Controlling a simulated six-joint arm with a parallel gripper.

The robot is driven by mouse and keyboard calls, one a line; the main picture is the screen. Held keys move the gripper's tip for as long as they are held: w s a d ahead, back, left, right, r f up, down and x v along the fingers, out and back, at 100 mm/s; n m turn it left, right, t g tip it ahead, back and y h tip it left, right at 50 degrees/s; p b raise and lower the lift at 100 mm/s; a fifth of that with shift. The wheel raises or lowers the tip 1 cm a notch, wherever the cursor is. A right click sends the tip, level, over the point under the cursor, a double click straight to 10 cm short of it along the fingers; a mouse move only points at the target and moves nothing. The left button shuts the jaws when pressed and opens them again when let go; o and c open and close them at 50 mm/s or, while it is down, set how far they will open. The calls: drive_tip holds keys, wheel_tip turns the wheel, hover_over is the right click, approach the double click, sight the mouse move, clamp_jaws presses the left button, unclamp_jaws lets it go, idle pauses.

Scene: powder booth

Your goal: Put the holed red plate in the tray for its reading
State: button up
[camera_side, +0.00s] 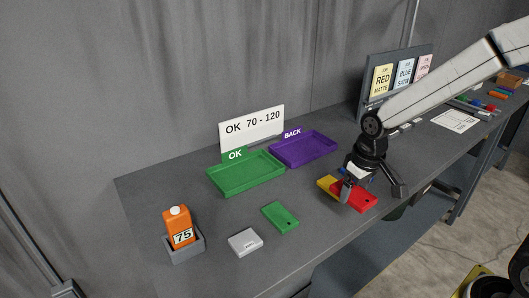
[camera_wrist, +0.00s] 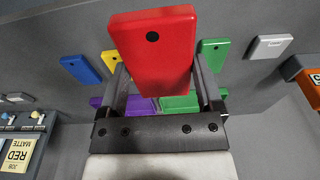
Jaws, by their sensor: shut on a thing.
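The red plate (camera_side: 361,199), with a dark hole near one end, is in my gripper (camera_side: 346,188). In the wrist view the red plate (camera_wrist: 153,70) sits between the two fingers of my gripper (camera_wrist: 158,88), which is shut on it. I cannot tell for sure whether it is clear of the bench. The orange gauge (camera_side: 176,218) reads 75 and stands in a grey holder. A white sign (camera_side: 252,127) reads OK 70 - 120. The green tray (camera_side: 246,184) is labelled OK; the purple tray (camera_side: 304,160) is labelled BACK. Both look empty.
A yellow plate (camera_side: 328,185) is close beside the red one, and a blue plate (camera_wrist: 80,68) lies near it. A green plate (camera_side: 285,218) and a grey block (camera_side: 245,243) lie in front of the trays. A card rack (camera_side: 396,79) stands behind my arm.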

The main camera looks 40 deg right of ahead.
drive_tip(key=shift+w+a+f, duration=0.55)
drive_tip(key=shift+w+f, duration=1.7)
drive_tip(key=shift+f, duration=0.3)
drive_tip(key=shift+s+d+r, duration=0.25)
drive_tip(key=shift+s+r, duration=0.65)
drive_tip(key=shift+r, duration=0.2)
drive_tip(key=shift+s+d+r, duration=0.25)
drive_tip(key=shift+s+r, duration=0.65)
drive_tip(key=shift+r, duration=0.2)
drive_tip(key=shift+s+d+r, duration=0.1)
drive_tip(key=shift+s+r, duration=0.4)
drive_tip(key=shift+s, duration=0.05)
drive_tip(key=shift+w+f, duration=0.1)
drive_tip(key=w+f, duration=0.2)
drive_tip(key=w, duration=0.2)
drive_tip(key=w+f, duration=0.3)
drive_tip(key=w, duration=0.1)
drive_tip(key=w+f, duration=0.2)
drive_tip(key=w, duration=0.1)
drive_tip(key=shift+w+d+f, duration=0.15)
drive_tip(key=shift+w+f, duration=0.1)
drive_tip(key=shift+w, duration=0.15)
drive_tip(key=shift+w+f, duration=0.5)
drive_tip(key=shift+f, duration=0.05)
drive_tip(key=shift+f, duration=0.1)
